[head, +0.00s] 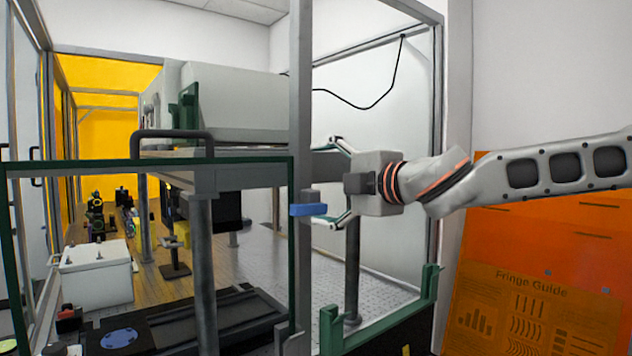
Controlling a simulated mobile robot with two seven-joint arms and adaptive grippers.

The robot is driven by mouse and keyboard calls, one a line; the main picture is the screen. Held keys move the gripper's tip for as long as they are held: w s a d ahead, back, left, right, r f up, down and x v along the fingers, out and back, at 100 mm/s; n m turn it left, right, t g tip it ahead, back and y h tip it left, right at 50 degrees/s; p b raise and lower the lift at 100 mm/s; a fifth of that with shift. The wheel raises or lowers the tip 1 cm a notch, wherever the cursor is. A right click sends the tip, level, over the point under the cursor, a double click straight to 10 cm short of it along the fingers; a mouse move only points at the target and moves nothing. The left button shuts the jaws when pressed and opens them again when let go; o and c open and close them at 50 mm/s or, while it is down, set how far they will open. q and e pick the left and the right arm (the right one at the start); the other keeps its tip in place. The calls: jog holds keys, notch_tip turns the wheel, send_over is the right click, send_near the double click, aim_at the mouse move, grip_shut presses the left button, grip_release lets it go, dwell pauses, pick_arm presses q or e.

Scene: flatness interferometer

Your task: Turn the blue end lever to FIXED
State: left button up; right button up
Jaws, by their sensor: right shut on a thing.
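The blue end lever (308,210) sits on a grey block at the side of the upright grey post, around mid-height. Its blue bar lies about level. My right gripper (318,184) comes in from the right at this post and is shut on the lever. One finger shows above the lever and one just below it. The fingertips' exact contact is hard to see against the post. I cannot read any FIXED marking. My left gripper is not in view.
A green-edged frame with a dark handle (172,134) stands at left. Behind it are a large grey housing (240,100), a white box (95,275) and a perforated bench (265,255). A green bracket (332,328) stands low in front. An orange Fringe Guide panel (540,310) stands at right.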

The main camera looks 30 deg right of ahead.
jog(key=r, duration=0.1)
jog(key=s+r, duration=0.1)
jog(key=r, duration=0.1)
jog(key=shift+t, duration=0.3)
jog(key=shift+c, duration=0.6)
jog(key=s, duration=0.2)
jog(key=shift+s+r, duration=0.1)
jog(key=shift+s, duration=0.3)
jog(key=c, duration=1)
pick_arm(q)
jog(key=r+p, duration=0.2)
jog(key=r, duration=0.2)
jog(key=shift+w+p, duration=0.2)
jog(key=shift+p, duration=0.1)
pick_arm(e)
jog(key=s, duration=0.2)
jog(key=s+f, duration=0.1)
jog(key=s, duration=0.2)
jog(key=shift+s+d+f, duration=0.1)
jog(key=shift+d+f, duration=0.1)
